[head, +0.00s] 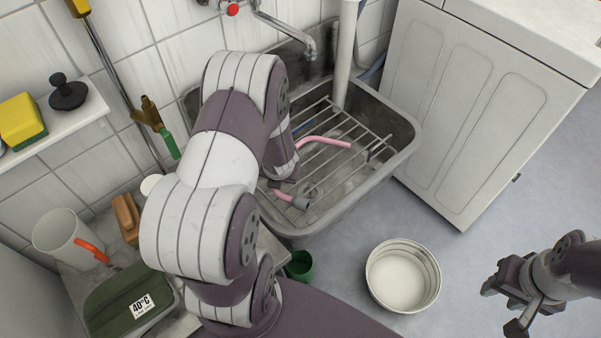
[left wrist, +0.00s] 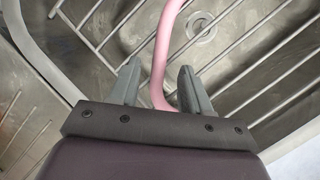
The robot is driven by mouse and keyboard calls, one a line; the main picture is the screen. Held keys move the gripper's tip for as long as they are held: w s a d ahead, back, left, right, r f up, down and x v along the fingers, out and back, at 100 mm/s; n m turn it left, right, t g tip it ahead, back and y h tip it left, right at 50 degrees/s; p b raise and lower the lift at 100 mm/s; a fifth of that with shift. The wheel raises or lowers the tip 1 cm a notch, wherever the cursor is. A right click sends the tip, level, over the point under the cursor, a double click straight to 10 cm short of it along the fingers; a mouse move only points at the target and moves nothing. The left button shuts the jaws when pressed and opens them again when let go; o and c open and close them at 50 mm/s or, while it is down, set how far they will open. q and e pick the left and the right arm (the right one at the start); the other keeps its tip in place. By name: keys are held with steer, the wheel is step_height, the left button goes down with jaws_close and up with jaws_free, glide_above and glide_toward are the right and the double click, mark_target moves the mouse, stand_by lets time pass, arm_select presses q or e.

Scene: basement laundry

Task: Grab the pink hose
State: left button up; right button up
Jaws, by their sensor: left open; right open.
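The pink hose (head: 325,140) lies on the metal rack over the sink, partly hidden behind my left arm in the head view. Its near end carries a grey fitting (head: 301,202). In the left wrist view the pink hose (left wrist: 160,60) runs down between the two fingers of my left gripper (left wrist: 158,88), which is open around it. The fingers stand apart from each other with the hose in the gap. My right gripper (head: 512,295) is open and empty above the floor at the lower right.
The grey sink (head: 400,150) holds the wire rack (head: 345,170). A pale drain pipe (head: 346,60) rises at its back. A white bucket (head: 402,275) and a green pot (head: 299,265) stand in front. A white machine (head: 470,105) stands right of the sink.

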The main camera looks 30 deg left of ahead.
arm_select(q)
steer(key=shift+w+a+f, duration=0.25)
steer(key=shift+a+f, duration=0.05)
steer(key=shift+f, duration=0.3)
steer(key=shift+r, duration=0.1)
steer(key=shift+c, duration=0.9)
jaws_close()
steer(key=shift+r, duration=0.1)
